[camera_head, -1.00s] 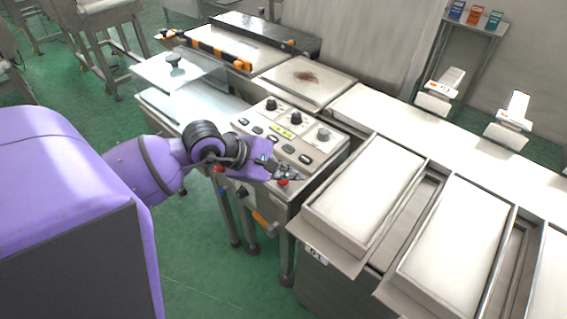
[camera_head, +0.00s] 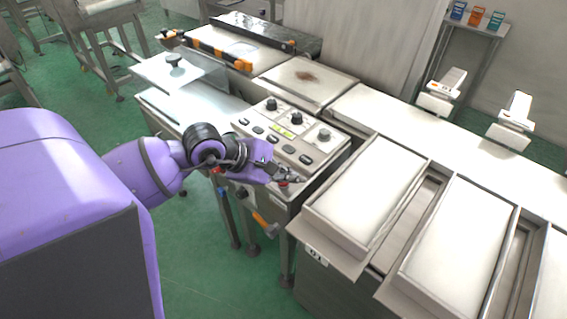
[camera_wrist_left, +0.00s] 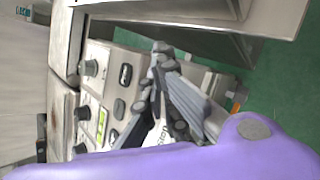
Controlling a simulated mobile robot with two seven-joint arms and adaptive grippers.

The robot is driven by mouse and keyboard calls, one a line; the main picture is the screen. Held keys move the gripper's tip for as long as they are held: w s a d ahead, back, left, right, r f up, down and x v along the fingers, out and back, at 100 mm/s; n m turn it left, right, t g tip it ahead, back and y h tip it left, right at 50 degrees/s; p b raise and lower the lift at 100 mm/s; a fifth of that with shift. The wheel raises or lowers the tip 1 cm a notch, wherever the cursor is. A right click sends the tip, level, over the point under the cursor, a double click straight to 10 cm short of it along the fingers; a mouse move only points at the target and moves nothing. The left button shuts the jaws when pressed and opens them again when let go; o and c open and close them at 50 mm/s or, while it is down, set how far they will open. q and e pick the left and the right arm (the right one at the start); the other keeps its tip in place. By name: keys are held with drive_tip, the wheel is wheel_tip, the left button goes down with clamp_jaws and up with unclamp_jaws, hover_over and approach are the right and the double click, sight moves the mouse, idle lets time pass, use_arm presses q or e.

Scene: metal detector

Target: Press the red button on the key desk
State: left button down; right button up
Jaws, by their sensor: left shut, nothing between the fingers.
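The key desk (camera_head: 305,139) is a grey metal control box with black knobs, oval black buttons and a small green display. It also shows in the left wrist view (camera_wrist_left: 106,84). A red button (camera_head: 283,184) sits on its lower front edge, partly covered by my gripper. Another red part (camera_head: 218,170) shows at the desk's left front corner, beside my wrist. My left gripper (camera_head: 300,180) is shut and empty, its fingertips just over and beside the front red button. I cannot tell whether they touch it. In the left wrist view the shut fingers (camera_wrist_left: 161,50) hide part of the panel; no red button shows there.
White trays with raised metal rims (camera_head: 368,190) stand close to the right of the desk. A clear cover plate (camera_head: 182,72) with a black knob lies behind left. An orange-handled part (camera_head: 264,224) hangs below the desk front. Green floor (camera_head: 205,262) is open in front.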

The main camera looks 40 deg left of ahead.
sight(288, 187)
use_arm(q)
drive_tip(key=shift+f, duration=0.15)
use_arm(e)
drive_tip(key=shift+f, duration=0.1)
use_arm(q)
drive_tip(key=shift+r+p, duration=0.4)
drive_tip(key=shift+r, duration=0.45)
use_arm(e)
drive_tip(key=shift+w+r, duration=0.3)
drive_tip(key=shift+r, duration=0.3)
use_arm(q)
wheel_tip(288, 187, up, 5)
drive_tip(key=p, duration=0.2)
drive_tip(key=shift+p, duration=0.4)
use_arm(e)
drive_tip(key=shift+t, duration=0.4)
drive_tip(key=w+r, duration=0.1)
drive_tip(key=r, duration=0.1)
drive_tip(key=w+r, duration=0.1)
drive_tip(key=shift+w+r, duration=0.15)
drive_tip(key=shift+r, duration=0.25)
drive_tip(key=shift+f, duration=0.1)
